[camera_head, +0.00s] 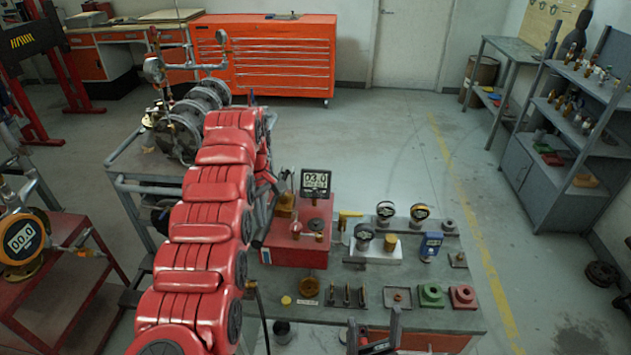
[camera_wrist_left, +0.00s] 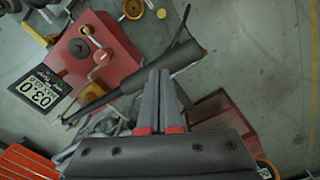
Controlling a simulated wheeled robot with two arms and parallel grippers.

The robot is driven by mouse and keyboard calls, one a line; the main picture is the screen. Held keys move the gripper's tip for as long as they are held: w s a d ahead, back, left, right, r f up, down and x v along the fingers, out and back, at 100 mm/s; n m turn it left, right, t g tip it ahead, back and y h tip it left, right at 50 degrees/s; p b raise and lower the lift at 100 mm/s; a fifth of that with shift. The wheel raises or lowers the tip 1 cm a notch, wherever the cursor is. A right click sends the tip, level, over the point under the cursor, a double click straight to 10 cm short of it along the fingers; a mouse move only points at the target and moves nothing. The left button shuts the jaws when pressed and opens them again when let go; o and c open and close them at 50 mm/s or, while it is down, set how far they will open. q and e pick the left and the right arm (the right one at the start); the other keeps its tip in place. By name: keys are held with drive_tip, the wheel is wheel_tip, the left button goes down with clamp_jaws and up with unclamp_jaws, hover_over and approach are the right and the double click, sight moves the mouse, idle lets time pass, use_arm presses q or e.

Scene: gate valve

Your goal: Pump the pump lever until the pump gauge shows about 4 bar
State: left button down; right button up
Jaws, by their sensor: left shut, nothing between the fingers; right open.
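The red pump box (camera_head: 298,235) stands on the bench right of my red left arm. Its black digital gauge (camera_head: 315,180) reads 03.0; the gauge also shows at the left of the left wrist view (camera_wrist_left: 41,92). The dark pump lever (camera_wrist_left: 100,98) runs diagonally past the box in that view, with a wider end at upper right. My left gripper (camera_wrist_left: 162,78) is shut and empty, its fingertips at the lever in the picture; I cannot tell whether they touch. My arm largely hides it in the head view. My right gripper (camera_head: 375,338) is open at the bench's front edge.
The grey bench (camera_head: 330,315) holds small gauges (camera_head: 386,210), a blue device (camera_head: 430,245) and green and red blocks (camera_head: 463,296) right of the pump. A pipe assembly (camera_head: 185,125) stands behind my left arm. The floor beyond is clear.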

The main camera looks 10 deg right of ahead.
use_arm(q)
drive_tip(key=shift+f, duration=0.1)
idle(0.3)
drive_tip(key=shift+f+b, duration=1.35)
drive_tip(key=shift+f, duration=0.2)
drive_tip(key=shift+r+p, duration=1.2)
drive_tip(key=shift+r, duration=0.6)
drive_tip(key=shift+f, duration=0.2)
